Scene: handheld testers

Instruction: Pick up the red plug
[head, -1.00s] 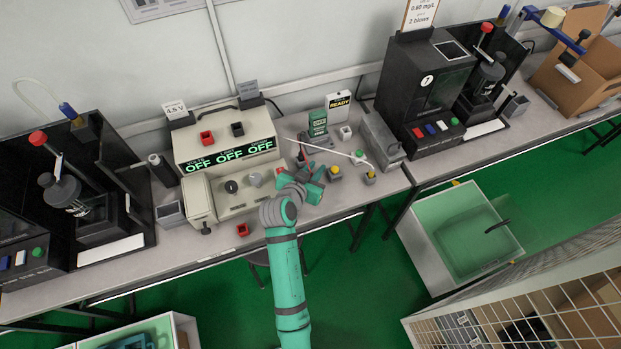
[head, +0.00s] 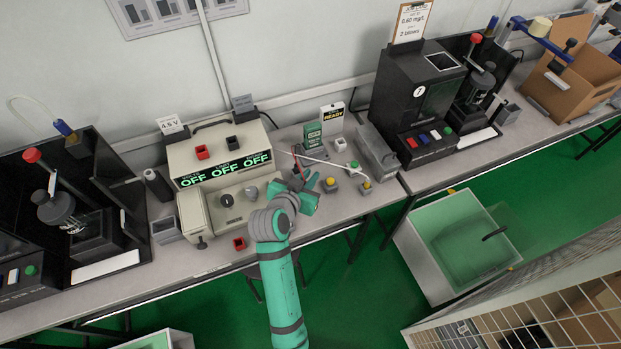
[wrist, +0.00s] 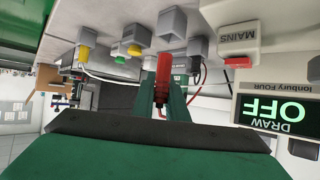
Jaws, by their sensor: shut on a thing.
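The red plug (wrist: 163,78) is upright between the two green fingers of my gripper (wrist: 163,100) in the wrist view. The gripper is shut on it, and a thin red lead shows at the plug. In the head view my gripper (head: 303,184) is over the bench, just right of the beige supply unit. A thin red piece shows at the fingers there, but the fingers hide most of the plug. A grey block (wrist: 172,24) lies beyond the plug's tip in the wrist view; I cannot tell whether they touch.
The beige unit (head: 222,150) with OFF displays stands left of my gripper. A black plug (wrist: 198,66) is close beside the fingers. Yellow-button blocks (head: 330,185) and a white lead (head: 325,161) lie to the right. A black apparatus (head: 415,100) stands farther right.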

